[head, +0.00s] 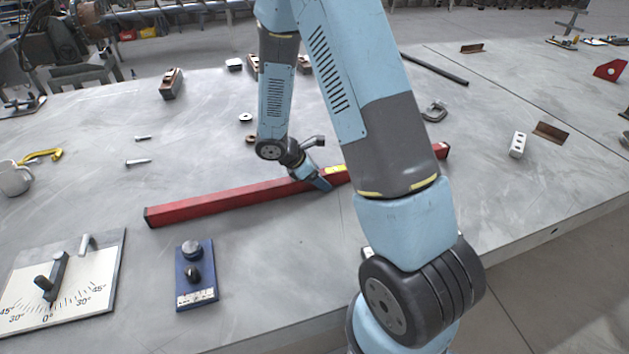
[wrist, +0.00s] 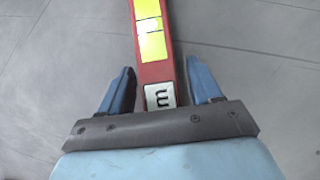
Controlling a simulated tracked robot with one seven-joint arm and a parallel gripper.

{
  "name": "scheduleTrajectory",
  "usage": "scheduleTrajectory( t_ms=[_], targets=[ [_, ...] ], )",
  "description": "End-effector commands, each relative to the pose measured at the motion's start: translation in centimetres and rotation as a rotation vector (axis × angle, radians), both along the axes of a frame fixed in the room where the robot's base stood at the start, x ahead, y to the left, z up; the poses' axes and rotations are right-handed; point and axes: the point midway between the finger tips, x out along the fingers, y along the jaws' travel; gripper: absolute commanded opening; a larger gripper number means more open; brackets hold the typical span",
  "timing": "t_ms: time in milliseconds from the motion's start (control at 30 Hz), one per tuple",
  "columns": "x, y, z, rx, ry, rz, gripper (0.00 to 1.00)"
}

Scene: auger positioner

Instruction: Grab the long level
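The long level (head: 225,201) is a red bar lying across the middle of the grey table, running from left up to the right. My arm hides part of its right half. In the wrist view the level (wrist: 152,74) shows yellow vial windows and a white label. My gripper (head: 322,184) is down at the level's middle, right beside the yellow vial. In the wrist view my gripper (wrist: 161,64) has its blue fingers apart, one on each side of the level. A small gap shows on each side. Whether the fingers reach below its top is unclear.
A blue block with knobs (head: 197,275) and an angle-scale plate (head: 75,290) lie in front of the level. A clamp (head: 434,111), a dark rod (head: 433,68) and a white block (head: 517,145) lie right. A mug (head: 15,178) stands far left.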

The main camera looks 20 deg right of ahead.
Motion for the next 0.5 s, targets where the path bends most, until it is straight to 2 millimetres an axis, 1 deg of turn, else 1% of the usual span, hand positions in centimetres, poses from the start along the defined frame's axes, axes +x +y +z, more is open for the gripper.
scheduleTrajectory(
  t_ms=[33,67,500],
  targets=[
    [0.0,0.01,0.01,0.0,0.0,0.0,0.58],
    [0.0,0.01,0.01,0.0,0.0,0.0,0.55],
    [0.02,0.06,0.03,0.0,-0.001,0.001,0.13]
  ],
)
